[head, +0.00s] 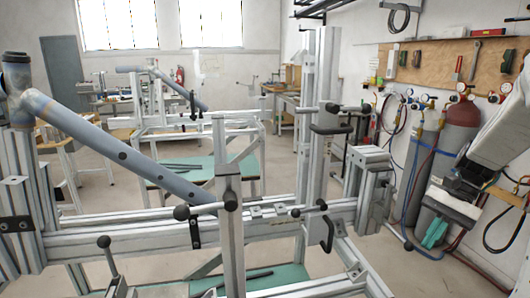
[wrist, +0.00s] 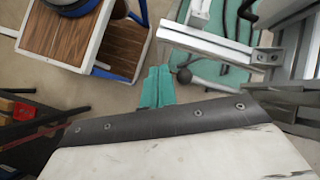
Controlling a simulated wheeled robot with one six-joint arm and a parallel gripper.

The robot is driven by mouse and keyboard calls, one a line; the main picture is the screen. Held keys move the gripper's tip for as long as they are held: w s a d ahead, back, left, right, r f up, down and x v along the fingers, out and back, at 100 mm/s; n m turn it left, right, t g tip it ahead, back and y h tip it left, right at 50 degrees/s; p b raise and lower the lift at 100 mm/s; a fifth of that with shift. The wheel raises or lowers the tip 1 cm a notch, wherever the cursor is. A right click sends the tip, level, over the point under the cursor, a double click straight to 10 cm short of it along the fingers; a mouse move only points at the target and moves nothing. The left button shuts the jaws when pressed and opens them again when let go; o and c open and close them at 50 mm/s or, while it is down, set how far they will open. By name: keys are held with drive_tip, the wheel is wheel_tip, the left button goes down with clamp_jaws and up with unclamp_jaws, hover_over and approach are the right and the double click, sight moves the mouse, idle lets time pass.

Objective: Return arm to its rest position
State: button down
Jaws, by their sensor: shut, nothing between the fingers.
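My gripper (head: 435,231) hangs at the right side of the head view, with its teal fingers together and pointing down. The arm above it reaches in from the right edge. In the wrist view the teal fingers (wrist: 157,88) stick out past the dark edge of the wrist housing. They are shut with nothing between them. The aluminium frame jig (head: 130,243) fills the middle and left of the head view, apart from the gripper. A blue-grey tube (head: 110,145) lies slanted across the jig. The arm's upper links are partly cut off by the picture edge.
Behind the gripper stand gas cylinders (head: 459,125) and hoses by the wall, under a tool board (head: 455,65). The wrist view shows a wood-topped cart (wrist: 110,52) at upper left and jig rails (wrist: 222,45) at upper right. Bare floor (head: 400,270) lies between jig and cylinders.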

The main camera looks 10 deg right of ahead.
drive_tip(key=s+a+r+n+t+h, duration=0.1)
drive_tip(key=s+a+r+n+h, duration=0.2)
drive_tip(key=s+a+n, duration=0.3)
drive_tip(key=s+a+r+n+t+h, duration=0.2)
drive_tip(key=s+a+r+n+h, duration=0.2)
drive_tip(key=a, duration=0.9)
drive_tip(key=s+n, duration=0.1)
drive_tip(key=s, duration=0.2)
drive_tip(key=shift+s+a+n+t, duration=0.3)
drive_tip(key=shift+s+n, duration=0.05)
drive_tip(key=shift+n, duration=0.05)
